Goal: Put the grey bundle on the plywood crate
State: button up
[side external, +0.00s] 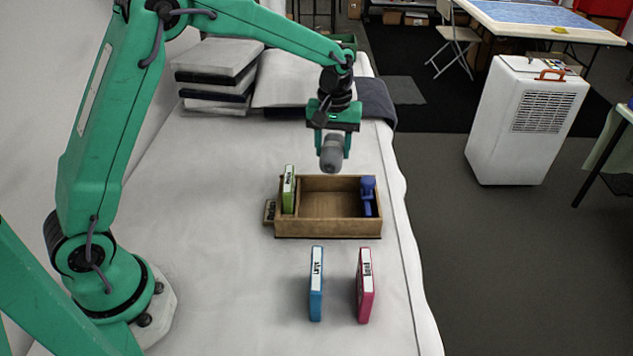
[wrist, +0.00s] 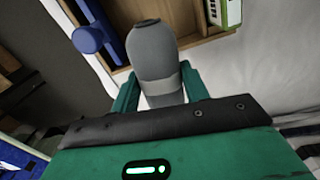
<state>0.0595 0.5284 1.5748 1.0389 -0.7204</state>
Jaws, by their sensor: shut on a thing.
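My gripper (side external: 333,145) is shut on the grey bundle (side external: 331,158), a grey rolled shape with a lighter band around it. The bundle also shows between my fingers in the wrist view (wrist: 152,50). It is held in the air above the back side of the plywood crate (side external: 328,228), an open brown box standing on the white-covered surface. In the crate, a green-and-white box (side external: 289,190) stands at the left end and a blue object (side external: 368,195) at the right end. The crate's middle shows bare floor.
A blue box (side external: 316,285) and a pink box (side external: 364,287) stand upright in front of the crate. A small item (side external: 269,211) lies against its left side. Stacked folded cloths (side external: 215,75) lie at the back left.

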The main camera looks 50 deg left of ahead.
aim_at(328, 211)
jog(key=s+d+f+m, duration=0.1)
jog(key=s+d+m, duration=0.2)
jog(key=s+d, duration=0.15)
jog(key=shift+s+a+f, duration=0.1)
jog(key=shift+f, duration=1.3)
jog(key=shift+s+a+f, duration=0.15)
jog(key=shift+f, duration=1.2)
jog(key=shift+s+a+f, duration=0.1)
jog(key=shift+f, duration=1.3)
jog(key=shift+f, duration=0.1)
jog(key=o, duration=1)
notch_tip(328, 211, up, 12)
jog(key=shift+r, duration=0.15)
